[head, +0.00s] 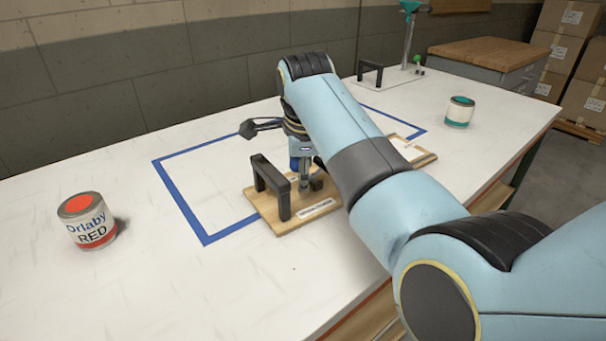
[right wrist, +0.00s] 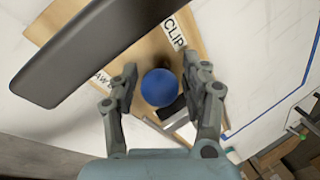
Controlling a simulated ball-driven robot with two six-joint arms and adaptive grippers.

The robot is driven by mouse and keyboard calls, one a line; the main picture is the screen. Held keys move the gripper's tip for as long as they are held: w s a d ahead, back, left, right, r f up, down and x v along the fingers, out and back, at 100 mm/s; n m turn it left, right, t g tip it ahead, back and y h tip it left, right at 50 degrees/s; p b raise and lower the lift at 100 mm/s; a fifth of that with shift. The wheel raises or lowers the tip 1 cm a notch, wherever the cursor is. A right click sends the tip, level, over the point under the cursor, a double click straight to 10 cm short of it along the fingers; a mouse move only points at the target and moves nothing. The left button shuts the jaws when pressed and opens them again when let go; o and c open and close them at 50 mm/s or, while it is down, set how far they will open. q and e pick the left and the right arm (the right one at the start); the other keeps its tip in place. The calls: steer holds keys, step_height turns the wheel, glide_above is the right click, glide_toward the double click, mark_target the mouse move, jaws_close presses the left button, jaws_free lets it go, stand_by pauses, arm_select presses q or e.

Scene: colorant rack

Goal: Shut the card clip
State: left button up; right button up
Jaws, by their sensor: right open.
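A wooden board (head: 262,203) lies on the white table, with a black handle (head: 272,185) standing on its left part. In the right wrist view the board (right wrist: 205,30) bears a label reading CLIP (right wrist: 174,32). A blue ball knob (right wrist: 160,88) sits near that label; what it is fixed to is hidden under it. Dark and pale parts (right wrist: 176,112) show beside the ball, partly covered. My right gripper (right wrist: 164,80) is open, with one finger on each side of the ball; contact is not clear. In the head view my right gripper (head: 305,182) points down at the board, partly hidden by my arm.
A red-labelled can (head: 88,222) stands at the left and a teal-topped can (head: 459,112) at the right. Blue tape (head: 205,240) outlines an area around the board. A second black handle (head: 370,72) stands at the back.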

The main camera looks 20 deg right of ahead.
arm_select(q)
steer(key=shift+a, duration=0.15)
arm_select(e)
steer(key=shift+r, duration=0.1)
steer(key=shift+c, duration=0.5)
arm_select(q)
steer(key=shift+a, duration=0.15)
arm_select(e)
jaws_close()
arm_select(q)
steer(key=shift+r, duration=0.15)
arm_select(e)
steer(key=shift+d+r+y+p, duration=0.2)
steer(key=shift+y+p, duration=0.1)
steer(key=shift+p, duration=0.3)
steer(key=y+p, duration=0.1)
steer(key=d+g+y+p, duration=0.1)
steer(key=p, duration=0.1)
steer(key=shift+w+r+m, duration=0.15)
steer(key=shift+r+m, duration=0.15)
steer(key=shift+w+d+g+y+p, duration=0.15)
steer(key=shift+d+g+y+p, duration=0.25)
steer(key=shift+y+p, duration=0.5)
arm_select(q)
steer(key=shift+w+r, duration=0.1)
steer(key=shift+r, duration=2.6)
arm_select(e)
steer(key=shift+w+d+f+m+y, duration=0.1)
steer(key=shift+d+m+y, duration=0.2)
steer(key=shift+y, duration=0.8)
